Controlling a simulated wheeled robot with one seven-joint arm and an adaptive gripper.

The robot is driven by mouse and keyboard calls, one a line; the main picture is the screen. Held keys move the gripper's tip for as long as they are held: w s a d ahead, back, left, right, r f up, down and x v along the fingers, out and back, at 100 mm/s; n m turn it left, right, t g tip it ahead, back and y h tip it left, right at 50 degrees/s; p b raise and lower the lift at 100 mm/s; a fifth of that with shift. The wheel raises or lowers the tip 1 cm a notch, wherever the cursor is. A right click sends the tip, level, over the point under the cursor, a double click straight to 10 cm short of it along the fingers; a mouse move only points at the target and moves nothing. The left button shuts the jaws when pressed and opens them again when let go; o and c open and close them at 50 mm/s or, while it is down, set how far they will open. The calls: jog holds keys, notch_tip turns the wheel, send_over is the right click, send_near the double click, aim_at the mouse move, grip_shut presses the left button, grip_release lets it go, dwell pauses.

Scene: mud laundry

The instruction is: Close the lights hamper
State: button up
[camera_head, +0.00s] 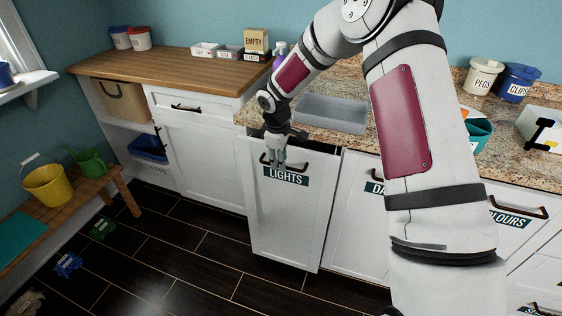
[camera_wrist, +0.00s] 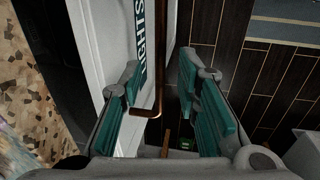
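The lights hamper (camera_head: 287,222) has a white front with a dark "LIGHTS" label (camera_head: 286,176). The front stands out from the cabinet, with a dark gap behind its top edge. In the wrist view, the front (camera_wrist: 96,30) runs down the left of centre, with a dark gap between it and the counter. My gripper (camera_head: 279,163) is at the brown handle, just above the label. In the wrist view, my gripper (camera_wrist: 165,95) has its teal-padded fingers apart. The handle (camera_wrist: 151,108) shows between them, nearer the left finger; contact is unclear.
A granite counter (camera_head: 250,117) with a grey basin (camera_head: 332,112) lies above the hamper. Other white fronts, including one labelled "COLOURS" (camera_head: 511,218), stand to the right. A wooden bench (camera_head: 60,213) stands at the left. Dark floor (camera_head: 190,262) before the hamper is clear.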

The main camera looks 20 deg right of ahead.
notch_tip(320, 180, up, 10)
jog(key=s+a, duration=0.1)
jog(key=shift+s+r, duration=0.2)
jog(key=shift+s, duration=0.1)
jog(key=shift+a, duration=0.1)
